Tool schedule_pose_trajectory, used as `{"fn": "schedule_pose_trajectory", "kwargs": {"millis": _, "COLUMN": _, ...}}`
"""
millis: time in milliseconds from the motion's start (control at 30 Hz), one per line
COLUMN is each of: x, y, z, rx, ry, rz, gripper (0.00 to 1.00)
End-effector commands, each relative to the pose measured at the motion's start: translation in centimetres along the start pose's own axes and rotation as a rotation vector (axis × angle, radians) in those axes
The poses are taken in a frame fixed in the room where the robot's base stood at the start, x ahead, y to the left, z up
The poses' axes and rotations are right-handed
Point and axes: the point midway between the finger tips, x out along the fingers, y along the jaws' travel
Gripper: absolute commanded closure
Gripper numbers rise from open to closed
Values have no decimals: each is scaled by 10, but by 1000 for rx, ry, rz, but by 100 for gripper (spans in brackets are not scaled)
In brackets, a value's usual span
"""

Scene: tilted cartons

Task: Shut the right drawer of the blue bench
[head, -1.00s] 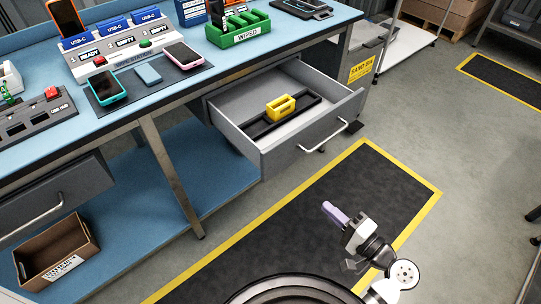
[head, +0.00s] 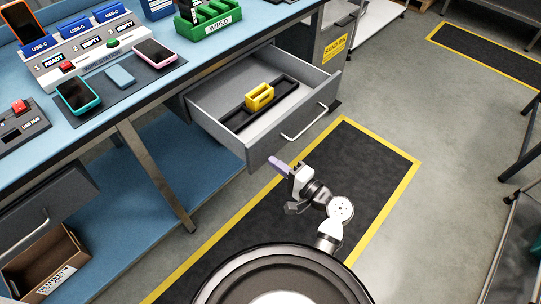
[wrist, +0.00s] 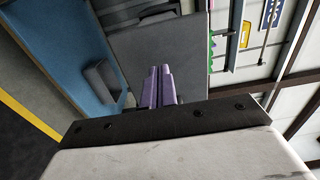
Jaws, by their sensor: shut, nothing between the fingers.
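The right drawer (head: 290,125) of the blue bench (head: 150,95) is pulled well out. Its grey front has a metal bar handle (head: 305,122). Inside lie a dark divider strip and a yellow block-like item (head: 259,97). My gripper (head: 272,160) is shut and empty, with its purple fingers just in front of the drawer's lower front, left of the handle. In the wrist view the shut fingers (wrist: 159,72) point at a grey panel (wrist: 160,45), which looks like part of the drawer. I cannot tell whether they touch it.
A second grey drawer (head: 45,210) is at the left, above a cardboard box (head: 45,265) on the lower shelf. Phones, a charging station and a green rack (head: 208,18) stand on the benchtop. A yellow-edged black mat (head: 370,170) covers the floor in front.

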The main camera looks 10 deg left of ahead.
Motion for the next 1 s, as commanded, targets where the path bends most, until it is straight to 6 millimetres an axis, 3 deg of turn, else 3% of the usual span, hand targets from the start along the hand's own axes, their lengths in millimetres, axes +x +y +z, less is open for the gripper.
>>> {"fn": "schedule_pose_trajectory", "kwargs": {"millis": 233, "x": 23, "y": -1, "z": 0, "rx": 0, "ry": 0, "rz": 1, "gripper": 100}}
{"fn": "schedule_pose_trajectory", "kwargs": {"millis": 767, "x": 30, "y": 0, "z": 0, "rx": 0, "ry": 0, "rz": 0, "gripper": 100}}
{"fn": "schedule_pose_trajectory", "kwargs": {"millis": 1000, "x": 62, "y": 1, "z": 0, "rx": -2, "ry": -3, "rz": -1, "gripper": 100}}
